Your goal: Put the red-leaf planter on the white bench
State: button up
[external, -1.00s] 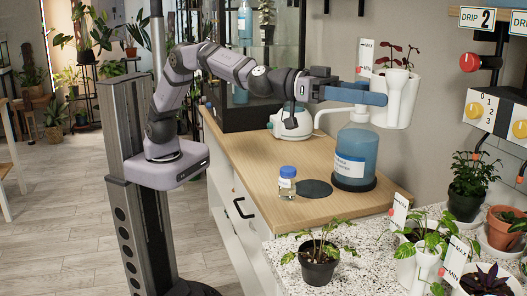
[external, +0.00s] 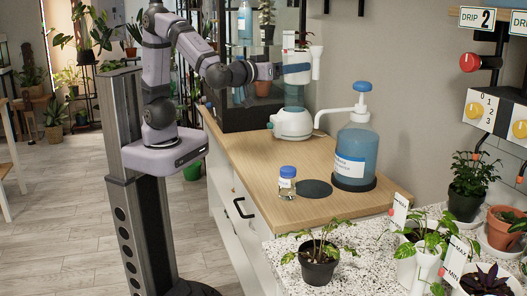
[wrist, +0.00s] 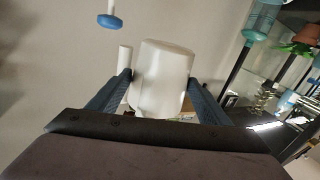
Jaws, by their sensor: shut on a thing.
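My gripper (external: 304,68) is up in the air above the back of the wooden counter. Its blue fingers are shut on a white planter (external: 317,62). In the wrist view the white pot (wrist: 160,80) sits between the two fingers, with a small white tube (wrist: 124,60) beside it. The planter is partly hidden by the gripper in the external view, and its red leaves are hard to make out. The speckled white bench (external: 285,252) is at the front right, well away from the gripper.
A large blue pump bottle (external: 356,150) and a small blue-capped jar (external: 287,183) stand on the wooden counter (external: 250,160). A white-based device (external: 292,124) is below the gripper. Several potted plants, including a dark pot (external: 318,268), occupy the bench. Bare bench shows around the dark pot.

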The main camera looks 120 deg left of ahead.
jog(key=s+a+n+g+y, duration=0.1)
jog(key=s+a+n+g, duration=0.25)
jog(key=s, duration=0.55)
jog(key=shift+m+g, duration=0.35)
jog(key=shift+m, duration=0.1)
jog(key=shift+s+d+f, duration=0.1)
jog(key=shift+d+f, duration=0.05)
jog(key=shift+f, duration=8.15)
jog(key=shift+d+f, duration=0.1)
jog(key=shift+f, duration=8.2)
jog(key=shift+f, duration=0.2)
jog(key=o, duration=1.4)
jog(key=shift+r, duration=0.2)
jog(key=d, duration=0.4)
jog(key=s+d+b, duration=0.1)
jog(key=d, duration=0.3)
jog(key=s+d+b, duration=0.1)
jog(key=d, duration=0.2)
jog(key=shift+s+d, duration=0.2)
jog(key=shift+d, duration=0.2)
